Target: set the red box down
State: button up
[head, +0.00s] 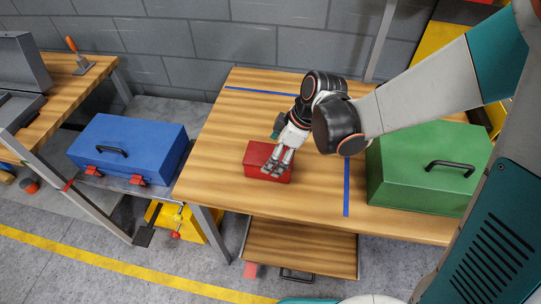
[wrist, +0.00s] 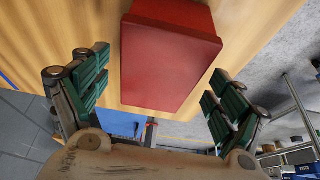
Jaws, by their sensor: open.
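The red box (head: 257,161) rests on the wooden table top (head: 222,140), near its front edge and left of the middle. In the wrist view the red box (wrist: 170,58) stands ahead of my gripper, between the lines of the two fingers. My gripper (head: 280,168) is over the right part of the box in the head view. In the wrist view the fingers of my gripper (wrist: 160,90) are spread wide, with a gap on each side of the box. Part of the box is hidden behind the fingers in the head view.
A green toolbox (head: 415,175) stands on the table at the right, past a blue tape line (head: 347,190). A blue toolbox (head: 130,145) sits on a lower shelf at the left. The table left of the box is clear.

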jog(key=p+v, duration=0.2)
jog(key=v, duration=0.5)
jog(key=shift+s+d+r, duration=0.1)
jog(key=shift+d+r, duration=0.05)
jog(key=shift+r, duration=0.2)
jog(key=shift+d+r+m, duration=0.3)
jog(key=shift+d, duration=0.05)
jog(key=s+d+r+m+t+h, duration=0.2)
jog(key=s+d+r+m, duration=0.3)
jog(key=d+m, duration=0.3)
jog(key=s+d+r+m+t+h, duration=0.2)
jog(key=s+d+r+m+t, duration=0.2)
jog(key=d, duration=0.5)
notch_tip(320, 180, up, 2)
jog(key=s+m, duration=0.2)
jog(key=m, duration=0.1)
jog(key=shift+d+m+t, duration=0.3)
jog(key=shift+d+m, duration=0.05)
jog(key=shift+m, duration=0.05)
jog(key=shift+o, duration=0.6)
jog(key=shift+r, duration=0.1)
